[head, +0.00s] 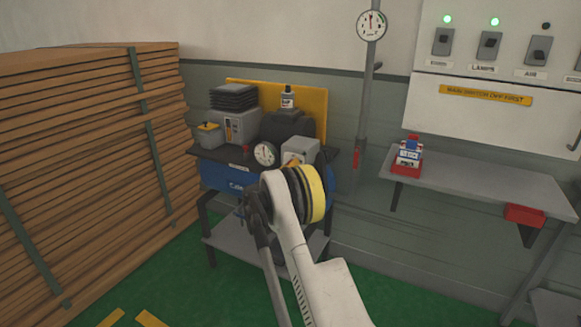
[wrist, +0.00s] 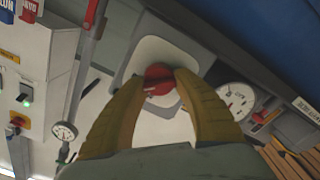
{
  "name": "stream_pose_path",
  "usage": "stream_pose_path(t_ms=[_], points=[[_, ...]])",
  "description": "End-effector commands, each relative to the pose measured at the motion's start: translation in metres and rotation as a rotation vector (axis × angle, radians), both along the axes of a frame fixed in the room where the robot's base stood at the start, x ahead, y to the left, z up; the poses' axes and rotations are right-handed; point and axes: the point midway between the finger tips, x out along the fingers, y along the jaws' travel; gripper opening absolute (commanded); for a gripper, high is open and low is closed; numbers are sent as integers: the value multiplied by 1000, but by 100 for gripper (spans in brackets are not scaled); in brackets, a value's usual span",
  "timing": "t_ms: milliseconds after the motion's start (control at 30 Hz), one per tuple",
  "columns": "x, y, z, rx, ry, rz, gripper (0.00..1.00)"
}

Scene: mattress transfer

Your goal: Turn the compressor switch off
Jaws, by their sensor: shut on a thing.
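The compressor (head: 225,178) is blue and stands on a bench by the wall. Its pale grey switch box (head: 303,149) is at the right of the bench top, partly hidden by my arm. In the wrist view the box face (wrist: 178,52) carries a round red switch knob (wrist: 158,73). My gripper (wrist: 160,84) has its yellow fingers shut on the knob, one on either side. In the head view my gripper (head: 292,160) is at the box, mostly behind my wrist. Which way the knob points is unclear.
A round gauge (head: 265,154) sits left of the switch box. A wall panel (head: 500,60) has several switches, two with green lamps lit. A grey shelf (head: 480,180) bears a small box (head: 409,152). Stacked boards (head: 90,150) fill the left.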

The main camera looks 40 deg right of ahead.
Motion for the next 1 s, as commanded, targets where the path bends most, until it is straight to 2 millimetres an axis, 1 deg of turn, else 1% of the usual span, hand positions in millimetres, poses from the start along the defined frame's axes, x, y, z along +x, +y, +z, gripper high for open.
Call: stream_pose_path(t_ms=[600,800,1000], points=[[1,0,-1,-216,521,-1,5],[1,0,-2,-273,658,-1,5],[1,0,-2,-312,751,-1,5]])
